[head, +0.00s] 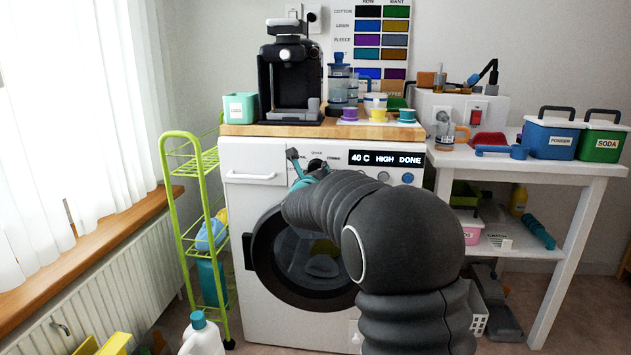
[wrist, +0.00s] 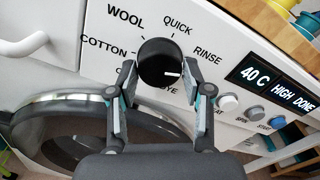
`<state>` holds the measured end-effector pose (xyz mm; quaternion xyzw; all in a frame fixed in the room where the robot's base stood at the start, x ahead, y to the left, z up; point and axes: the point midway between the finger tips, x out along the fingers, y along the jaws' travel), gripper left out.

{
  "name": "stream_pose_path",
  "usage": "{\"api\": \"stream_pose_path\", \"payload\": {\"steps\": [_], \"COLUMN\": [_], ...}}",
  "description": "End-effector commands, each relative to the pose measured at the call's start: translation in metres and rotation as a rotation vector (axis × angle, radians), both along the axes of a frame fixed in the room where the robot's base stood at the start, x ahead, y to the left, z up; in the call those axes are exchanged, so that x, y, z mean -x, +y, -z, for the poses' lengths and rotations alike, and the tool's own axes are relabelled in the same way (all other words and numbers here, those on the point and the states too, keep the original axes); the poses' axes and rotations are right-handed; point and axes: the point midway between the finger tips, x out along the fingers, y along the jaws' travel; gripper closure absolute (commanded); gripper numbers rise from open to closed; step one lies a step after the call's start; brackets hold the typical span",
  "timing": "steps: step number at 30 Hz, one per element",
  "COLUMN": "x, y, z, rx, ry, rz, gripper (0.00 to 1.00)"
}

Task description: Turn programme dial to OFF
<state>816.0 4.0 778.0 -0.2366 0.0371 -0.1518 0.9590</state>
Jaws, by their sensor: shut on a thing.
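The black round programme dial (wrist: 158,60) is on the white washing machine (head: 250,200) panel. Its white mark points to the right in the wrist view. Around it I read WOOL, QUICK, COTTON and RINSE; other labels are partly hidden by my fingers, and OFF is not readable. My gripper (wrist: 160,80) has one finger on each side of the dial and is shut on it. The display (wrist: 275,85) reads 40 C, HIGH, DONE.
A SPIN button (wrist: 254,113) and a blue START button (wrist: 279,122) sit right of the dial. The round door (head: 290,265) is below. A wooden top (head: 262,130) holds a coffee machine (head: 290,75) and cups. A green rack (head: 190,220) stands left.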

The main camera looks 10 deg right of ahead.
Motion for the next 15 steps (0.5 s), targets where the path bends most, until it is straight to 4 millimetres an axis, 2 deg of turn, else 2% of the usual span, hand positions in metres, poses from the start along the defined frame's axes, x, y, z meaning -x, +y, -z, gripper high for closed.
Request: {"api": "stream_pose_path", "payload": {"steps": [15], "x": [0.0], "y": [-0.0007], "z": [-0.001], "rx": [0.468], "ry": [0.152], "rz": [0.0], "gripper": [0.85]}}
